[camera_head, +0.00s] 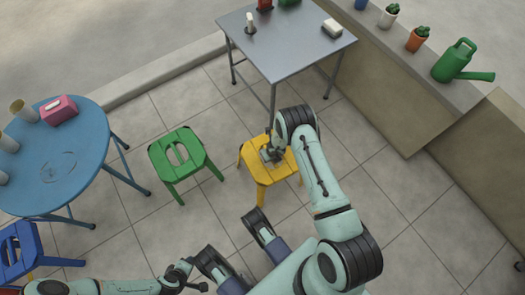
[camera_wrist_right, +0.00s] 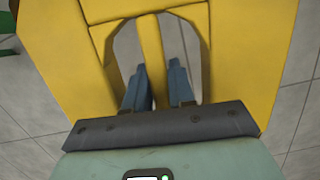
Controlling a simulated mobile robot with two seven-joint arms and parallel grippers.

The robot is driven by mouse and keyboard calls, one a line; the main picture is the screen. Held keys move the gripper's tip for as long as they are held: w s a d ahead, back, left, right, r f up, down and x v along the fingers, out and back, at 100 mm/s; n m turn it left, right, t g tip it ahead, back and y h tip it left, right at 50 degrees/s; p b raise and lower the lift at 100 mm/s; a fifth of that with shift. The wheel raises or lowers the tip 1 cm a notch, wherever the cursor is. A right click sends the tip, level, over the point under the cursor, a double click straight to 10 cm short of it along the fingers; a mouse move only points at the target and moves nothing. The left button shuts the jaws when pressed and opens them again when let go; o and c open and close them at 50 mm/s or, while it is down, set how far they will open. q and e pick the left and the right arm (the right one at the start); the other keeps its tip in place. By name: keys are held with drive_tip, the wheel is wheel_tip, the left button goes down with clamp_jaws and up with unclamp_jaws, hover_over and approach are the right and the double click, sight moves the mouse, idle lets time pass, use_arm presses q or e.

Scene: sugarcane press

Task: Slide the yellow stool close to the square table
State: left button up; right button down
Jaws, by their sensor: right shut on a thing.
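The yellow stool (camera_head: 262,172) stands upright on the tiled floor, just in front of the grey square table (camera_head: 280,45), with a small gap to the near table leg. My right gripper (camera_head: 272,153) reaches down onto the stool's seat. In the right wrist view its fingers (camera_wrist_right: 160,88) go through the opening in the yellow seat (camera_wrist_right: 60,60) and are shut on the bar in the middle of it. My left gripper (camera_head: 190,275) is low at the bottom of the head view, away from the stool; its fingers are too small to read.
A green stool (camera_head: 183,153) stands left of the yellow one. A round blue table (camera_head: 65,160) and a blue stool (camera_head: 20,248) are at the left. A low wall (camera_head: 375,95) with cactus pots and a green watering can (camera_head: 455,62) runs along the right. Tiles between are clear.

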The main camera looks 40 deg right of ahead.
drive_tip(key=shift+s+d+b, duration=0.25)
drive_tip(key=shift+d+b, duration=0.35)
drive_tip(key=shift+d, duration=1.35)
drive_tip(key=shift+s+d+b, duration=0.2)
drive_tip(key=shift+d+b, duration=0.4)
drive_tip(key=shift+d, duration=1.35)
drive_tip(key=s+d, duration=0.1)
drive_tip(key=d, duration=1.1)
drive_tip(key=shift+s, duration=0.25)
drive_tip(key=shift+r, duration=0.1)
